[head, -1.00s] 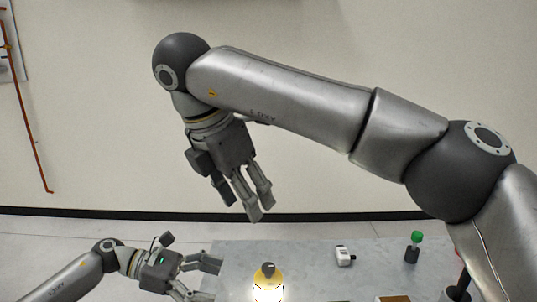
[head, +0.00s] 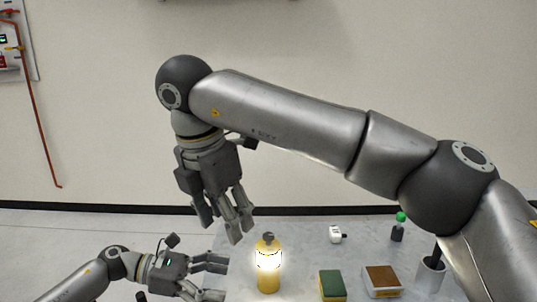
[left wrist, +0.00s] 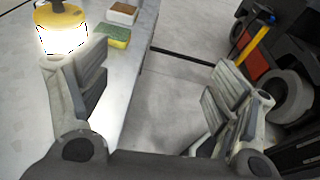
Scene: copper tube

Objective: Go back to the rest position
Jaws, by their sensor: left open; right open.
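My right gripper (head: 226,226) hangs fingers-down at the end of its raised arm, in front of the wall and above the table's far left in the head view. Its fingers are apart and empty. My left gripper (head: 226,279) is low at the left table edge, open, fingers toward a glowing yellow lantern (head: 268,283) but apart from it. In the left wrist view the open left fingers (left wrist: 158,75) have only the floor and table edge between them. The lantern (left wrist: 62,18) shows behind the left finger there.
A copper tube (head: 38,120) runs down the wall at left.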

